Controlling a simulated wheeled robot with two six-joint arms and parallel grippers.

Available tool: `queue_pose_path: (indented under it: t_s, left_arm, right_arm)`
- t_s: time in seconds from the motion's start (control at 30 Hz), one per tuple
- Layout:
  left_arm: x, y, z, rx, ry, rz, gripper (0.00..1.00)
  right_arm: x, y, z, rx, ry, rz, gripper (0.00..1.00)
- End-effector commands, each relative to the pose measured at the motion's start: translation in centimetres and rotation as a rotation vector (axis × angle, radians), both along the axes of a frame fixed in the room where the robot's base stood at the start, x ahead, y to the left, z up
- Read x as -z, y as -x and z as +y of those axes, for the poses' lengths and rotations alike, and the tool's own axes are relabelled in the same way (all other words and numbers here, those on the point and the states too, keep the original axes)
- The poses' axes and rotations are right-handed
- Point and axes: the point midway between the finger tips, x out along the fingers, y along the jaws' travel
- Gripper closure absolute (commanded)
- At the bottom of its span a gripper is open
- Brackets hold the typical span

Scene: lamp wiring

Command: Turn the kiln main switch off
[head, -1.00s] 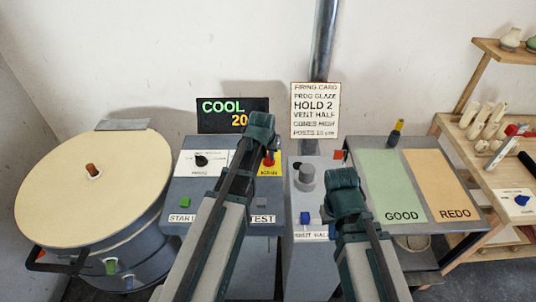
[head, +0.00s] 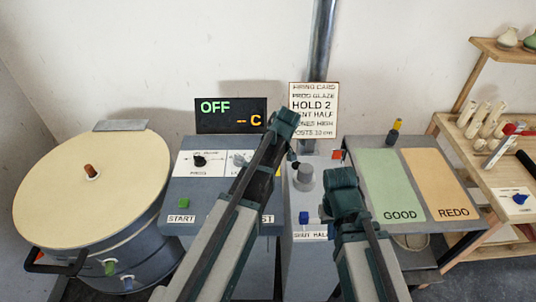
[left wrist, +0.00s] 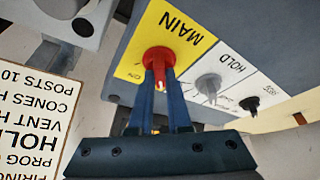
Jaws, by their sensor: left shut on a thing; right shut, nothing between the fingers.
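The red main switch knob (left wrist: 159,60) is on the yellow MAIN plate (left wrist: 150,45) in the left wrist view. My left gripper (left wrist: 160,88) is shut on this knob, its two blue fingers on either side of its red pointer. In the head view my left arm hides the switch. The kiln display (head: 231,115) reads OFF in green with "-- C" below. My right gripper (head: 344,190) is shut and empty, in front of the grey vent box; its fingertips are hard to see.
The round kiln (head: 60,195) with its cream lid stands at left. A grey knob (head: 304,177) and a blue switch (head: 304,218) are on the vent box. The GOOD and REDO table (head: 365,150) is at right, beside wooden shelving (head: 465,165).

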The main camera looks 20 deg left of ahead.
Motion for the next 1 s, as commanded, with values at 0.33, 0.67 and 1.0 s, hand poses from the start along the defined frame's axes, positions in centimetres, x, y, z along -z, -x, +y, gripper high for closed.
queue_pose_path:
  t_s: [0.33,0.67,1.0]
  left_arm:
    - [0.03,-0.08,-0.09,-0.133,0.002,0.001,1.00]
    - [0.03,-0.02,-0.08,-0.159,0.002,0.002,1.00]
    - [0.04,-0.02,-0.09,-0.158,0.003,0.001,0.68]
  right_arm:
    - [0.01,0.00,0.00,0.000,0.000,0.000,1.00]
    - [0.01,0.00,0.00,0.000,0.000,0.000,1.00]
    - [0.01,0.00,0.00,0.000,0.000,0.000,1.00]
